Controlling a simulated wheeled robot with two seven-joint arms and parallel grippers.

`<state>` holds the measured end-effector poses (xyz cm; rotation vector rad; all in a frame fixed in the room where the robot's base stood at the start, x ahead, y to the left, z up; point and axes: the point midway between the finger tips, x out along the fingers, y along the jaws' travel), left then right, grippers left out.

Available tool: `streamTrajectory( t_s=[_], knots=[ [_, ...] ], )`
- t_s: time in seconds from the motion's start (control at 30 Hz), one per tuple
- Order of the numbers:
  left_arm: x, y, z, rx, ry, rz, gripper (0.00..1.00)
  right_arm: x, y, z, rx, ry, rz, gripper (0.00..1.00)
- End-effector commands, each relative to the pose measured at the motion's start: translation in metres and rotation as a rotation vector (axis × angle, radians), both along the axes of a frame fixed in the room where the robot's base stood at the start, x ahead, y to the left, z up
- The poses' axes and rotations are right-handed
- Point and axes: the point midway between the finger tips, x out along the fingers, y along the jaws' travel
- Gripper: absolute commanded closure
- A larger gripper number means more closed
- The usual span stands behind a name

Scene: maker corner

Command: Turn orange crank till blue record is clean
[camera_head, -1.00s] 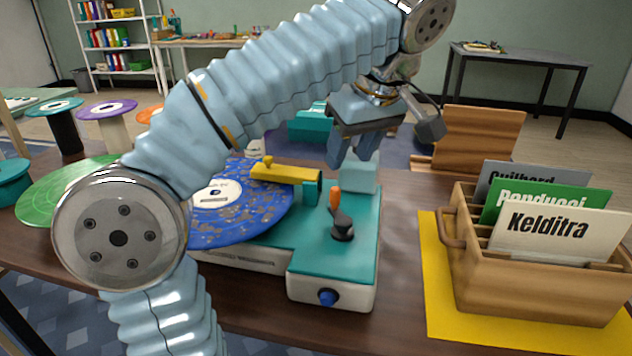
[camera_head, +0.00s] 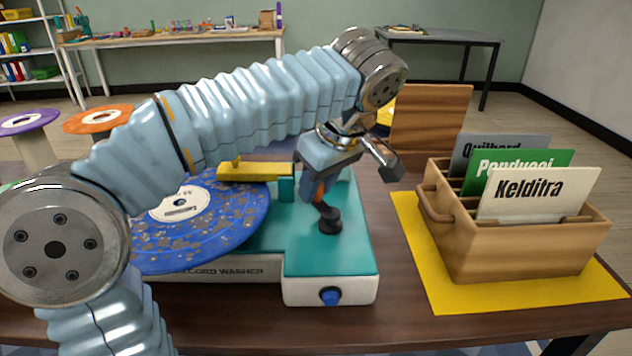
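The blue record (camera_head: 232,207) lies on the teal and white record washer (camera_head: 330,258), with brownish-grey patches over much of its surface. A yellow arm (camera_head: 255,171) reaches over its edge. My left forearm hides its left part. The orange crank handle (camera_head: 318,190) stands on a dark crank base (camera_head: 329,220) on the washer's top. My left gripper (camera_head: 318,187) is down at the orange handle, with its fingers beside it and hiding most of it. I cannot tell whether they are shut on it. My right gripper is not in view.
A wooden crate (camera_head: 520,245) with several record sleeves stands on a yellow mat (camera_head: 440,280) to the right. A wooden board (camera_head: 428,125) stands behind. Purple (camera_head: 28,121) and orange (camera_head: 97,118) discs rest on stands at the left. A blue knob (camera_head: 330,296) is on the washer's front.

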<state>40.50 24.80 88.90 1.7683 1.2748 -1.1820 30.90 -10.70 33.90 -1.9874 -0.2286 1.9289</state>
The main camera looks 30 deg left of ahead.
Motion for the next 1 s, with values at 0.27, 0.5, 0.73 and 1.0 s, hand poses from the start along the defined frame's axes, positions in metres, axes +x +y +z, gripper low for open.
streamTrajectory(
  t_s=[0.27,0.5,0.73,1.0],
  knots=[
    [0.000,0.000,0.000,0.000,0.000,0.000,1.00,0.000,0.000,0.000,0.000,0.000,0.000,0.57],
    [0.001,0.000,0.000,0.000,-0.001,-0.026,1.00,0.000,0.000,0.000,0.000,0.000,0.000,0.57],
    [0.005,-0.003,0.000,-0.001,-0.002,-0.139,1.00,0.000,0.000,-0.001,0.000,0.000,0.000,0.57],
    [0.011,-0.008,0.000,0.000,-0.002,-0.373,1.00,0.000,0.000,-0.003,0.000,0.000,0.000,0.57]
  ],
)
